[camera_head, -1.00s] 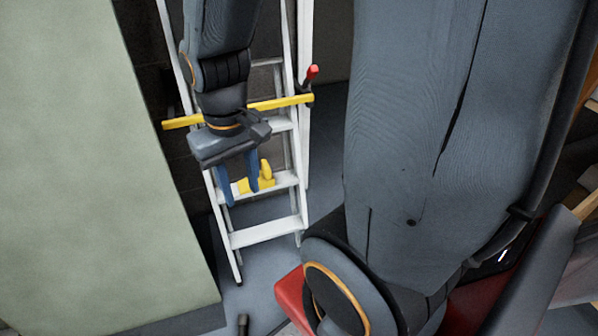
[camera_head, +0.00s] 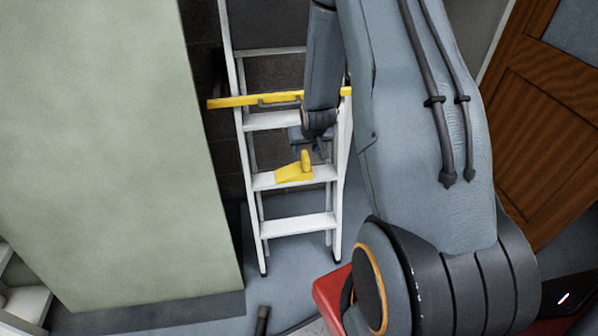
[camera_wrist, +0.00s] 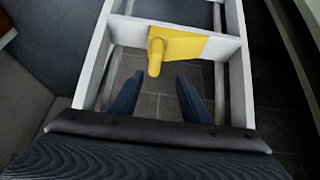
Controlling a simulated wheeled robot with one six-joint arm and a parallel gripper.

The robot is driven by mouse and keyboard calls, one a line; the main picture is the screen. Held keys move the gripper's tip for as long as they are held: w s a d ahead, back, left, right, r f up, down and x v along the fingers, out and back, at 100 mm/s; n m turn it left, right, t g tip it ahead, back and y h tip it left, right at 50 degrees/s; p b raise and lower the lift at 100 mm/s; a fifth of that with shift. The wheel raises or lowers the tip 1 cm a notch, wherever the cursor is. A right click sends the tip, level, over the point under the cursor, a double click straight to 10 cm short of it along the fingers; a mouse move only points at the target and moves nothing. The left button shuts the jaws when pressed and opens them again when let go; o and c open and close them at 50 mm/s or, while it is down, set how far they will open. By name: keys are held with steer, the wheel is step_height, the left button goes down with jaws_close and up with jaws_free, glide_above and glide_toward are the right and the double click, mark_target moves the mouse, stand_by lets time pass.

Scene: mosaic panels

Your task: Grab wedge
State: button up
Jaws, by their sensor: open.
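The yellow wedge (camera_head: 294,170) rests on a white step of the ladder (camera_head: 298,226), with an upright rounded part at its right end. In the wrist view the wedge (camera_wrist: 177,45) lies on the step ahead of the fingertips, its rounded part toward me. My gripper (camera_head: 308,150) is just above and behind the wedge in the head view, partly hidden by my arm. In the wrist view my gripper (camera_wrist: 155,82) is open, its two blue fingers apart with nothing between them. The wedge is beyond the fingertips, not between them.
A yellow bar (camera_head: 235,101) lies across the ladder above the wedge. A pale green panel (camera_head: 100,150) stands close on the left. A brown wooden door (camera_head: 550,130) is at the right. Grey floor (camera_head: 285,290) is open in front of the ladder.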

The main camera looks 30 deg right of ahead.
mark_target(306, 155)
steer(key=shift+d+x, duration=0.2)
steer(key=shift+x, duration=1.4)
steer(key=shift+d+x, duration=0.2)
steer(key=shift+x, duration=1.35)
steer(key=shift+d+x, duration=0.15)
steer(key=shift+x, duration=1.45)
steer(key=shift+c, duration=0.2)
jaws_close()
